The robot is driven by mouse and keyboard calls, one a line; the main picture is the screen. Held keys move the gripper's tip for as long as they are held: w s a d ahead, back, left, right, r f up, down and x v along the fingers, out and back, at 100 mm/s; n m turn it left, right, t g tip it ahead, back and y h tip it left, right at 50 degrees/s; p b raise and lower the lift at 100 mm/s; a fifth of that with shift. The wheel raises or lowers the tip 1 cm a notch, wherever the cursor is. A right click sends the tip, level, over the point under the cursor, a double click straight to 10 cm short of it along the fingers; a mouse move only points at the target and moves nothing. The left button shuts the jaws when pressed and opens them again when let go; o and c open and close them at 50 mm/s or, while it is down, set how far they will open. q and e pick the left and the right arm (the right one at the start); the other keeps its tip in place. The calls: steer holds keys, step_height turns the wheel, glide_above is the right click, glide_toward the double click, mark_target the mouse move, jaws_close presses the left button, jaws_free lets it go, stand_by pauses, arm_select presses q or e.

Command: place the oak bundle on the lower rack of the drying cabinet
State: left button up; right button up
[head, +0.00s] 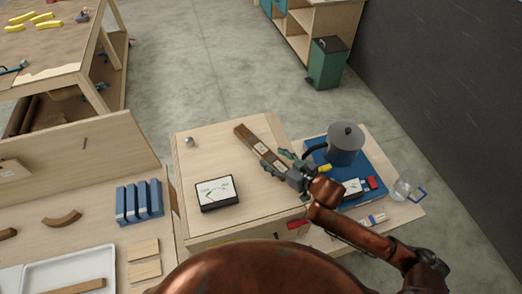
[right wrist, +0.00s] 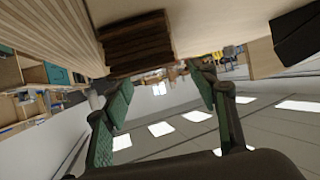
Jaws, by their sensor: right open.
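The oak bundle (head: 247,136), brown slats with a pale band, lies on the top of a pale wooden cabinet (head: 225,160) in the head view. I cannot tell whether this is the drying cabinet, and no racks show. My right gripper (head: 283,164) is open at the bundle's near right end. In the right wrist view the stacked slat ends (right wrist: 140,42) show just beyond the two green-padded fingers (right wrist: 162,80), which look apart from the bundle. My left gripper is not in view.
A black-framed meter (head: 216,192) and a small metal knob (head: 189,141) are on the cabinet top. Right of it, a grey pot (head: 345,143) stands on a blue board (head: 372,170), with a glass jar (head: 401,188) beside it. Blue blocks (head: 139,202) stand on the left bench.

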mark_target(265, 152)
steer(key=shift+w+a+f+p, duration=0.1)
steer(key=shift+w+a+p, duration=0.2)
steer(key=shift+w+a, duration=0.25)
steer(key=p+x, duration=0.1)
steer(key=x, duration=0.2)
steer(key=shift+w+a, duration=0.1)
steer(key=shift+w, duration=0.25)
steer(key=shift+w+a+f, duration=0.2)
steer(key=shift+a+f, duration=0.05)
steer(key=shift+a, duration=0.05)
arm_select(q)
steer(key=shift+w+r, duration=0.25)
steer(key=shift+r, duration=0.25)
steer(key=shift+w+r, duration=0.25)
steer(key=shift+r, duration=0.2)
arm_select(e)
steer(key=shift+s, duration=0.1)
steer(key=shift+c, duration=0.2)
steer(key=shift+r, duration=0.1)
jaws_close()
